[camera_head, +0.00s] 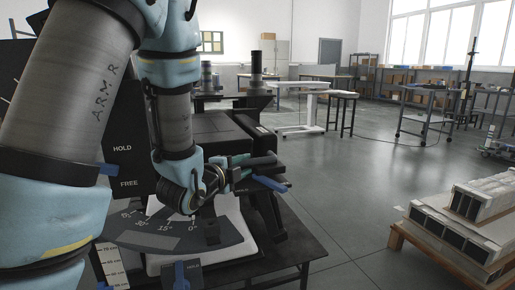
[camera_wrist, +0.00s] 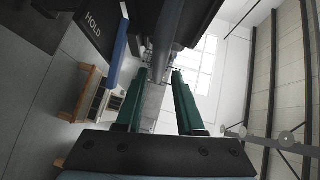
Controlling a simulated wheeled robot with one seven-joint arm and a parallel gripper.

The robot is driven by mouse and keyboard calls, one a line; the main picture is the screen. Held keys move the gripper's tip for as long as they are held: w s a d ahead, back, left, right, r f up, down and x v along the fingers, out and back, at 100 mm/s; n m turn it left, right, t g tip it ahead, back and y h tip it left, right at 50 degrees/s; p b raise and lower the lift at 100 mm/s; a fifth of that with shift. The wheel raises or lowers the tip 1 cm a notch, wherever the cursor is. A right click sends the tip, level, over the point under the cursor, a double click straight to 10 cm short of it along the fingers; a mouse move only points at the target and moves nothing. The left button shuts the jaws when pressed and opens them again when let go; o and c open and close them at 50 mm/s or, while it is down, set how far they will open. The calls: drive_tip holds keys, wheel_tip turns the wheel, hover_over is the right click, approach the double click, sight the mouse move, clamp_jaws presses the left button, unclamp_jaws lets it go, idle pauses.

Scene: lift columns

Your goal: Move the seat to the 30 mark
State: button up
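A dark curved scale plate (camera_head: 170,232) with white marks from 0° past 30° lies in front of my arm in the head view. A dark block (camera_head: 206,233) stands by its 0 end. A pale pad, possibly the seat, shows beneath the plate (camera_head: 231,213); much of it is hidden. My gripper (camera_head: 256,168) is to the right, above the plate. In the wrist view its green fingers (camera_wrist: 159,78) are apart. A grey bar (camera_wrist: 168,42) shows between and beyond their tips; I cannot tell contact. A blue lever (camera_head: 270,183) is close beside my gripper.
A dark panel is labelled HOLD and FREE (camera_head: 127,165). A wooden pallet with boxes (camera_head: 460,235) stands at the right. The floor between is clear.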

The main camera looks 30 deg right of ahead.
drive_tip(key=shift+r+p, duration=0.2)
drive_tip(key=shift+p, duration=0.35)
drive_tip(key=x, duration=0.8)
drive_tip(key=shift+f, duration=0.25)
clamp_jaws()
idle(0.6)
